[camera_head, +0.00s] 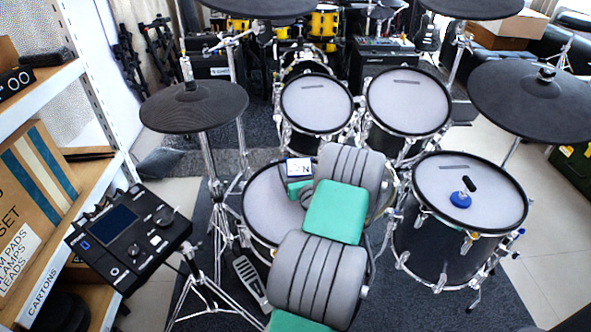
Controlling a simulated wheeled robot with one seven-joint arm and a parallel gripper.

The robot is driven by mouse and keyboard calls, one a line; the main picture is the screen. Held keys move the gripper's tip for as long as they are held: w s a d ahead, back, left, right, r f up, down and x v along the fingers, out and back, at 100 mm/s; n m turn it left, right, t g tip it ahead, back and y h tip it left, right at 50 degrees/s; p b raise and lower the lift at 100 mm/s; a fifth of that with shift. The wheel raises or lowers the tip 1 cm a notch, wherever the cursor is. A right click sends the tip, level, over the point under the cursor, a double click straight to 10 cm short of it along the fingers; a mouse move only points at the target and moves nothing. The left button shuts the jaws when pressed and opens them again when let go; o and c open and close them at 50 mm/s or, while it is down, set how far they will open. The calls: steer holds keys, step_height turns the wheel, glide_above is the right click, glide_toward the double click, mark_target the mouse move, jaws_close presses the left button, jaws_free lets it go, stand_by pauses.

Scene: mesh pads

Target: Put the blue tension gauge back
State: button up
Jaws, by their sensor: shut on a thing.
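My grey and green arm reaches up the middle of the view, and my gripper (299,180) is at its far end, over the left bass-side drum pad. The fingers are mostly hidden by my wrist. A small white-faced thing with blue edging and a dark "N" (299,168) shows at the gripper, which is shut. I cannot tell whether this is the tension gauge. A round blue thing with a small knob (460,199) sits on the mesh head of the right drum (490,215), apart from my gripper.
A drum module (130,235) stands at the left on a stand. Shelves (45,95) with boxes line the left side. Two mesh pads (316,103) stand behind my gripper. Cymbal pads (194,106) overhang at left and right (540,98). Stands crowd the floor mat.

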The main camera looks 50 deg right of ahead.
steer(key=shift+f, duration=0.35)
steer(key=shift+f+b, duration=0.1)
steer(key=shift+b, duration=0.2)
steer(key=o, duration=2.1)
steer(key=shift+f, duration=0.1)
steer(key=shift+c, duration=0.2)
steer(key=shift+r+p, duration=0.3)
steer(key=shift+r, duration=0.1)
steer(key=shift+s+a+r, duration=0.15)
steer(key=shift+s+r, duration=0.05)
steer(key=shift+r, duration=0.05)
steer(key=v, duration=1.1)
steer(key=shift+s+a+f+p, duration=0.1)
steer(key=shift+s+a+p, duration=0.1)
steer(key=shift+p, duration=0.2)
